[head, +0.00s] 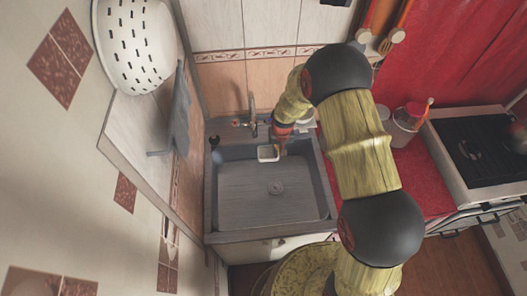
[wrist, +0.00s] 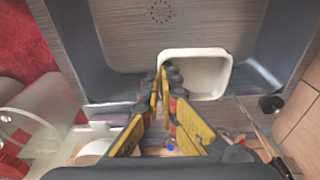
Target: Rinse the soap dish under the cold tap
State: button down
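The white soap dish (head: 268,153) is at the back of the grey sink basin (head: 231,198), just in front of and slightly right of the tap (head: 252,118). In the wrist view the dish (wrist: 208,76) is open side up and looks empty. My gripper (wrist: 168,74) has its fingertips close together on the dish's rim at one corner. In the head view my gripper (head: 281,147) reaches down from behind the dish's right side. No running water shows. I cannot tell whether the dish touches the basin floor. A small blue mark (wrist: 171,147) shows below the fingers.
The drain (head: 275,187) lies in the open basin floor. A dark round thing (head: 214,141) is at the sink's back left corner. A wall with a hanging white colander (head: 133,45) closes the left side. A clear container (head: 403,126) and a stove (head: 472,150) stand at right.

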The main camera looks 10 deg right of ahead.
jog(key=s+d, duration=0.2)
jog(key=s, duration=0.3)
jog(key=shift+s, duration=0.35)
dwell(1.3)
jog(key=s+d+r+p, duration=0.1)
jog(key=s+r+p, duration=0.2)
jog(key=s+r, duration=0.1)
jog(key=shift+s+d, duration=0.2)
jog(key=shift+s, duration=0.15)
dwell(0.7)
